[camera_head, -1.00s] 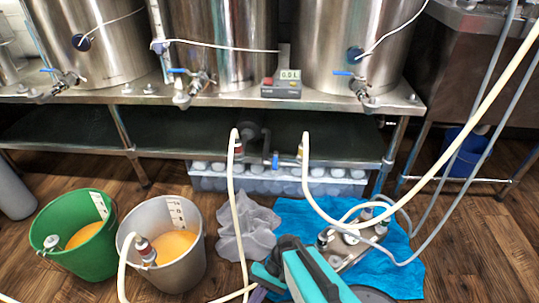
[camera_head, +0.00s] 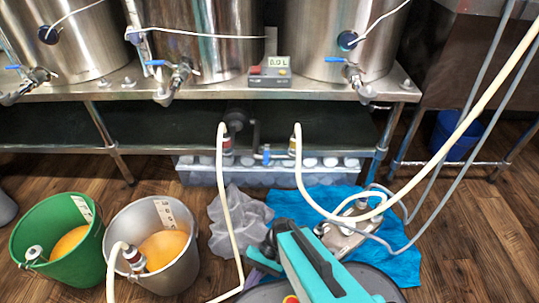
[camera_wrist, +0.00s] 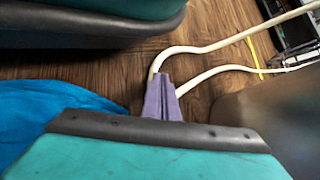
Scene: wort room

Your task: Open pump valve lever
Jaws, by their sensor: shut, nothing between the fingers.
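The pump (camera_head: 236,122) is a dark unit under the steel bench in the head view, between two pale hoses. A small blue lever (camera_head: 266,154) stands about upright beside the right hose's fitting, below the pump. My gripper shows in the wrist view (camera_wrist: 162,92) as two purple fingers pressed together with nothing between them. They are over the wooden floor, next to a pale hose. In the head view my arm hides most of the gripper. It is low in front of the bench, well apart from the lever.
A green bucket (camera_head: 22,250) and a grey bucket (camera_head: 119,225) stand on the floor at left. A grey cloth (camera_head: 240,222) and a blue cloth (camera_head: 375,262) lie in front of the bench (camera_head: 215,92). Pale hoses (camera_head: 226,205) cross the space. Three steel kettles stand above.

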